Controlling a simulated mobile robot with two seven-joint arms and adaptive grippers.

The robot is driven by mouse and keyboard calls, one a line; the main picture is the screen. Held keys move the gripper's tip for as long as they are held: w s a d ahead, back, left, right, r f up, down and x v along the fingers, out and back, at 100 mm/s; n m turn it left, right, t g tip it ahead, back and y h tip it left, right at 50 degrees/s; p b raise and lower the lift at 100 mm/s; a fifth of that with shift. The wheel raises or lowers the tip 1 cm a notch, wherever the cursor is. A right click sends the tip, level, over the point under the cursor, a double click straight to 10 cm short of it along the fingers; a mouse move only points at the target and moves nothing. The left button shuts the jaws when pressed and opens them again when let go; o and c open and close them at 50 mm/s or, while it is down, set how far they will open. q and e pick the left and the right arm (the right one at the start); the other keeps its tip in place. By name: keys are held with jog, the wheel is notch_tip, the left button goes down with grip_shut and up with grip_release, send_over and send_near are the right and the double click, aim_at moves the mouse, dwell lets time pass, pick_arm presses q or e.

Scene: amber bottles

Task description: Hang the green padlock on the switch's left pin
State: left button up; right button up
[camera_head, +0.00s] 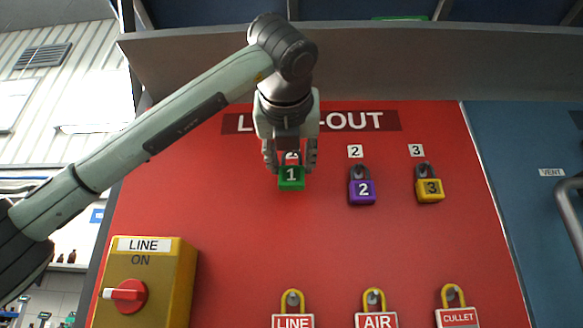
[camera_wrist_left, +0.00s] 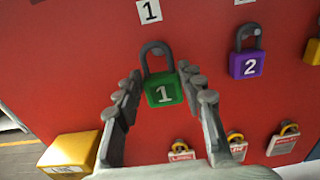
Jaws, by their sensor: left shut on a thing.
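The green padlock (camera_head: 291,179) marked 1 is in front of the red board, below the board's title. In the left wrist view the green padlock (camera_wrist_left: 163,94) hangs upright with its dark shackle up, under the label 1. My left gripper (camera_head: 291,160) comes down from above and is shut on the green padlock, with fingers on both sides. The switch (camera_head: 170,275) is a yellow box marked LINE ON with a red knob (camera_head: 127,294), at the lower left. I cannot make out its left pin. My right gripper is not in view.
A purple padlock (camera_head: 362,190) marked 2 and a yellow padlock (camera_head: 429,190) marked 3 hang to the right. Tags LINE (camera_head: 293,321), AIR (camera_head: 376,320) and CULLET (camera_head: 457,317) with yellow loops hang below. The red board between the green padlock and the switch is clear.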

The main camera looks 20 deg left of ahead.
pick_arm(q)
jog(key=shift+b+v, duration=0.45)
jog(key=shift+v, duration=0.8)
dwell(0.7)
